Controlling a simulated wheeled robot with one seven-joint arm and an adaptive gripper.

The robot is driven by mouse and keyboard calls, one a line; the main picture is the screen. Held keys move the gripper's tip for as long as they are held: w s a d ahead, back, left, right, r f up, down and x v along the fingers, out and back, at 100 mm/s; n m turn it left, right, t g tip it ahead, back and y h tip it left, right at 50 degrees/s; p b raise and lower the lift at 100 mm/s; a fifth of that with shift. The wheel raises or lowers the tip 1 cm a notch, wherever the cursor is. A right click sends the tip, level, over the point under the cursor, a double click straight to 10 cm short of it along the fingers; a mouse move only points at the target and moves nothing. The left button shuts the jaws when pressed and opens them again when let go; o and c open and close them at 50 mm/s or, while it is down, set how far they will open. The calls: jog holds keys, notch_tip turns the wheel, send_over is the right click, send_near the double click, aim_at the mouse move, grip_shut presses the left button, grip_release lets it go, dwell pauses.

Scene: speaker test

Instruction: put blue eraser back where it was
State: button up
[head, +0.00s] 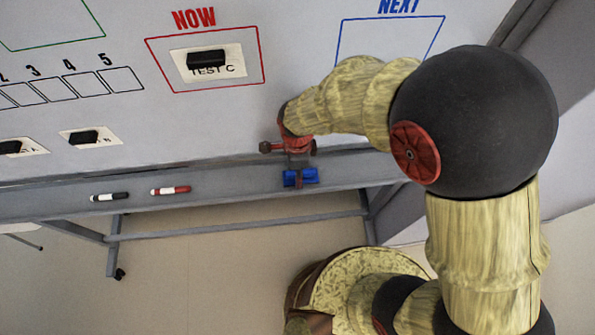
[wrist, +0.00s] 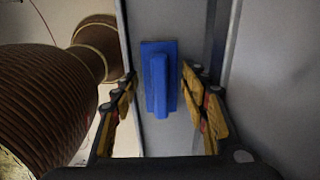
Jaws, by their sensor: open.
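The blue eraser (head: 308,176) lies on the grey tray ledge (head: 235,187) under the whiteboard, right of the two markers. In the wrist view the eraser (wrist: 159,80) shows as a blue block with a raised grip along its middle. My gripper (head: 298,170) is at the ledge, over the eraser, and partly covers it in the head view. In the wrist view my gripper (wrist: 160,85) has its fingers spread, one on each side of the eraser, with gaps between. Whether the fingertips are level with the eraser is unclear.
A black marker (head: 109,197) and a red marker (head: 170,190) lie on the ledge to the left. The whiteboard (head: 215,125) rises behind, with a TEST C card (head: 232,64) under a black magnet-like block in the red NOW box. The ledge between red marker and eraser is clear.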

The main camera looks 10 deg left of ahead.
notch_tip(320, 180, up, 11)
jog(key=shift+r+p, duration=0.2)
jog(key=shift+p, duration=0.25)
dwell(0.5)
